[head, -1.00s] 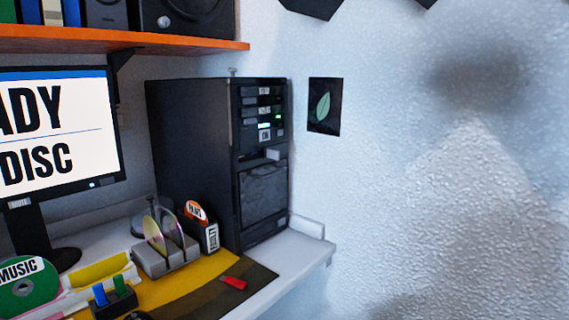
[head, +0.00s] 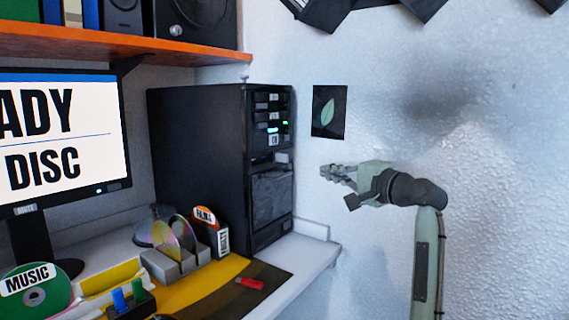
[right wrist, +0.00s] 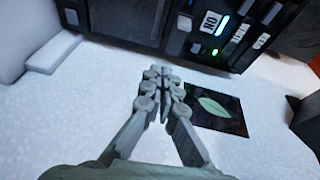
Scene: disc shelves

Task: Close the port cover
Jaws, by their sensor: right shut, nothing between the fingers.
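The port cover appears to be the small light grey flap (head: 283,157) that sticks out from the front of the black computer tower (head: 200,165), below the drive slots. In the right wrist view a small grey piece (right wrist: 184,22) beside the ON label looks like the same flap. My right gripper (head: 333,172) is to the right of the tower front, in front of the wall, apart from the flap. In the right wrist view its fingers (right wrist: 162,73) are together and empty, pointing toward the tower. My left gripper is not in view.
The monitor (head: 62,130) and a disc holder (head: 175,265) stand left of the tower. A red item (head: 250,283) lies on the desk mat. An orange shelf (head: 120,45) hangs above. A leaf picture (head: 329,111) is on the wall near my right gripper.

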